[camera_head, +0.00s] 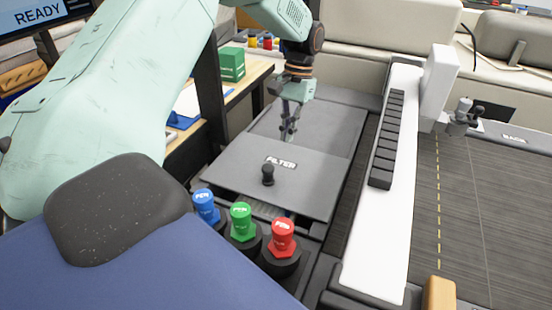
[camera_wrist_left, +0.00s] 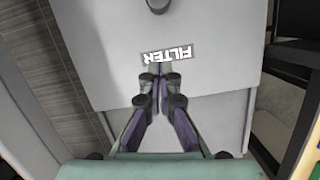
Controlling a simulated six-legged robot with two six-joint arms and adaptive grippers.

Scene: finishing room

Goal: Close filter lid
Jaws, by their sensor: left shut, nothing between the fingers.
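The filter lid (camera_head: 315,195) is a flat grey panel with a white FILTER label (camera_head: 280,162) and a short black knob (camera_head: 268,175). It lies over a grey housing, with a slatted opening (camera_head: 262,210) showing at its near edge. In the left wrist view the closed fingertips (camera_wrist_left: 160,72) are just beside the label (camera_wrist_left: 167,55); the knob (camera_wrist_left: 158,5) is cut by the top edge. Whether the fingertips touch the lid cannot be told. My right gripper is not in view.
Blue (camera_head: 205,206), green (camera_head: 241,220) and red (camera_head: 283,237) knobs stand near the lid's front. A white rail (camera_head: 375,240) with black blocks runs along its right, beside a dark belt (camera_head: 490,210). A green box (camera_head: 231,64) stands on the bench behind.

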